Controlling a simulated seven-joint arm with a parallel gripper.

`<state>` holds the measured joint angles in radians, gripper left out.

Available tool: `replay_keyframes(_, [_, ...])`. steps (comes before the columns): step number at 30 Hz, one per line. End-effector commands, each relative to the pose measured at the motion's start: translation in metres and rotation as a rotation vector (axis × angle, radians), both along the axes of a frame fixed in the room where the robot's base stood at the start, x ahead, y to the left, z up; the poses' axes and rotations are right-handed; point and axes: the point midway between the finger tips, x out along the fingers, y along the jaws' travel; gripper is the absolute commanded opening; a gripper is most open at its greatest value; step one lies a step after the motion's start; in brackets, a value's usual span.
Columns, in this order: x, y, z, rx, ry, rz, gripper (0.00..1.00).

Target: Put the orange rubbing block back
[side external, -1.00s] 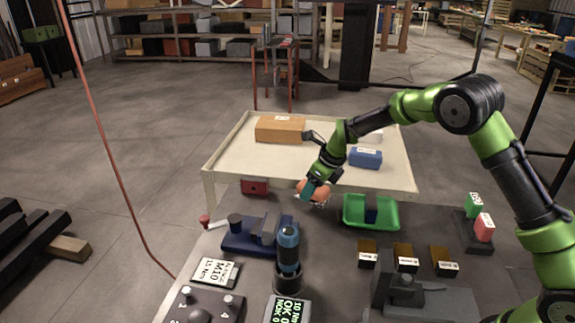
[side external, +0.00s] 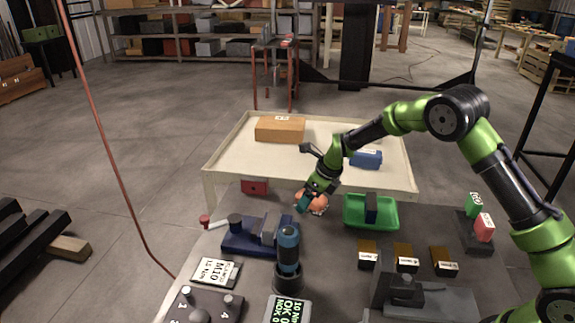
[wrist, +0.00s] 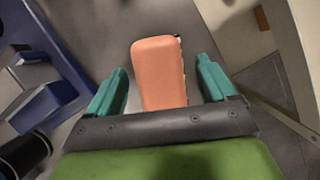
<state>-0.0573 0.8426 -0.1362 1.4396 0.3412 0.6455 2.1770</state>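The orange rubbing block (side external: 318,203) is near the back edge of the dark bench, left of the green tray (side external: 395,222). In the wrist view the block (wrist: 158,75) lies lengthwise in the space between the two teal fingers, with a pale edge along its right side. My gripper (wrist: 161,66) is open, with a narrow gap showing on each side of the block. In the side view my gripper (side external: 305,203) is low and partly overlaps the block's left side. I cannot tell how far the fingertips are above the bench.
A blue fixture (side external: 245,240) and an upright dark-blue tool (side external: 288,250) stand close to the gripper. The green tray holds a dark blue piece (side external: 371,208). Behind, a cream table (side external: 230,165) carries a cardboard box (side external: 280,129) and a blue bin (side external: 366,158).

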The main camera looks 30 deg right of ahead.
Motion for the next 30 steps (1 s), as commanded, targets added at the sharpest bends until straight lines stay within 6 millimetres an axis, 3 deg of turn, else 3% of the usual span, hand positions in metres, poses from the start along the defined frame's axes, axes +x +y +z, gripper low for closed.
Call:
replay_keyframes(6, [0.0, 0.0, 0.002, 0.0, -0.001, 0.0, 0.84])
replay_keyframes(10, [-0.003, -0.002, 0.014, -0.001, -0.003, -0.001, 0.84])
replay_keyframes(21, [-0.03, -0.013, 0.084, 0.0, -0.004, 0.001, 0.84])
replay_keyframes(30, [-0.044, -0.018, 0.117, -0.004, -0.007, 0.017, 0.84])
